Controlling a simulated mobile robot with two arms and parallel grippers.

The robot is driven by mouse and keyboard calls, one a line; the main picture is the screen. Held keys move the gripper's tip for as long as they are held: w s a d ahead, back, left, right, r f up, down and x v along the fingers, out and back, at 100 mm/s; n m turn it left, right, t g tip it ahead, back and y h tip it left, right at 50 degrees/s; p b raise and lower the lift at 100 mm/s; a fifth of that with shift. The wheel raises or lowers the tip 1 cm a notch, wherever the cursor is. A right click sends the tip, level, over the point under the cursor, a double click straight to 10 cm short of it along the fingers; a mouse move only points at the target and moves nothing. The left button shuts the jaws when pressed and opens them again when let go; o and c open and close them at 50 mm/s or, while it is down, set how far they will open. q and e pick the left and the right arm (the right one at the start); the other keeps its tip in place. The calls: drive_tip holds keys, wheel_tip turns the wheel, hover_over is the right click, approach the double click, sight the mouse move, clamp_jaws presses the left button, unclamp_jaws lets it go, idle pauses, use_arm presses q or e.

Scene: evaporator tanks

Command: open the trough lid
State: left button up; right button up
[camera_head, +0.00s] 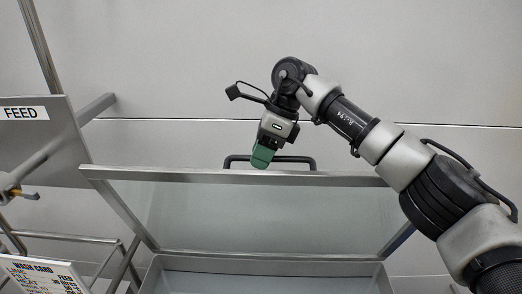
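The trough lid (270,215) is a pale panel in a grey metal frame. It stands raised and tilted above the trough (265,267), whose opening shows at the bottom of the view. A black bar handle (298,159) sits along the lid's upper edge. My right gripper (262,158) points down at the left part of this handle, with its green fingertips overlapping the bar. The fingers are seen nearly edge-on, so I cannot tell whether they are closed around the bar or just beside it. My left gripper is not in view.
A grey panel with a FEED label (21,113) stands at the left. A WASH CARD sign (42,275) and metal rails are at the lower left. A plain wall (180,60) is behind.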

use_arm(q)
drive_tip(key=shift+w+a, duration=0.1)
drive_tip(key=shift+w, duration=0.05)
use_arm(e)
drive_tip(key=shift+r, duration=0.2)
drive_tip(key=shift+w, duration=0.1)
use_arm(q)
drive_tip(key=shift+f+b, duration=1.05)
use_arm(e)
drive_tip(key=v, duration=1)
drive_tip(key=shift+r, duration=0.35)
drive_tip(key=shift+d, duration=0.1)
